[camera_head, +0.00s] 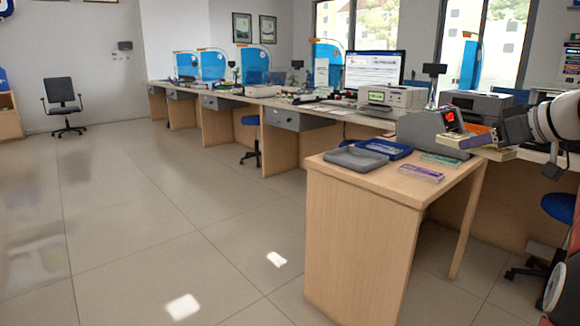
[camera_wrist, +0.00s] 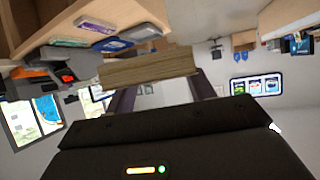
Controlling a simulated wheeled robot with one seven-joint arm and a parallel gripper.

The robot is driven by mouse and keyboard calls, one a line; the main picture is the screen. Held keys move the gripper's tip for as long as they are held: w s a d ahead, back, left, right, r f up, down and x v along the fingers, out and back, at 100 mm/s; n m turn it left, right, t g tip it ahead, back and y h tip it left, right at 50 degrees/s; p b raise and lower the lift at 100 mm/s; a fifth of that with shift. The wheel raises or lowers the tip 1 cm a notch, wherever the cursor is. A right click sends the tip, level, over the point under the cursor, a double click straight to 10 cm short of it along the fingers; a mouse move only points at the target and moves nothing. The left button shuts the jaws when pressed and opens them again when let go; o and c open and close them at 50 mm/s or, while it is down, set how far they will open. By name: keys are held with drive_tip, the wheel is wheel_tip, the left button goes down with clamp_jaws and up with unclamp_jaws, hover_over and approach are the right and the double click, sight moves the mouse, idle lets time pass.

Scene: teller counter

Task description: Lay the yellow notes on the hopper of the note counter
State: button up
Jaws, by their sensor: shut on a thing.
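The yellow notes are a thick pale-yellow stack (camera_wrist: 150,68), held between the two fingers of my gripper (camera_wrist: 165,92) in the wrist view. The stack is in the air at the counter's right end. The note counter (camera_head: 424,132) is a grey machine with a lit red display (camera_head: 451,120), just left of my gripper. It also shows at the left of the wrist view (camera_wrist: 32,84). Its hopper is not clearly visible.
A grey tray (camera_head: 356,159) and a blue tray (camera_head: 400,148) lie on the wooden counter (camera_head: 385,182). Purple notes (camera_head: 421,174) and green notes (camera_head: 441,160) lie near its right edge. A monitor (camera_head: 374,70) and a white machine (camera_head: 393,97) stand behind.

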drive_tip(key=w+a+f+m+h, duration=0.2)
drive_tip(key=w+a+f+h, duration=0.15)
drive_tip(key=f, duration=0.55)
drive_tip(key=w+a+f+m+t+h, duration=0.1)
drive_tip(key=w+a+f+m+h, duration=0.2)
drive_tip(key=f, duration=0.7)
drive_tip(key=w+a+f+m+h, duration=0.1)
drive_tip(key=w+a+f+m, duration=0.1)
drive_tip(key=w+a+f, duration=0.5)
drive_tip(key=s+a+f+m+h, duration=0.1)
drive_tip(key=s+a+f, duration=0.4)
drive_tip(key=s+f, duration=0.25)
drive_tip(key=s+a+f+m+h, duration=0.1)
drive_tip(key=s+a+f, duration=0.45)
drive_tip(key=f, duration=0.25)
wheel_tip(320, 180, down, 11)
drive_tip(key=w+n+y, duration=0.2)
drive_tip(key=n+y, duration=0.2)
drive_tip(key=v, duration=0.5)
drive_tip(key=shift+s+f, duration=0.35)
drive_tip(key=shift+d, duration=0.1)
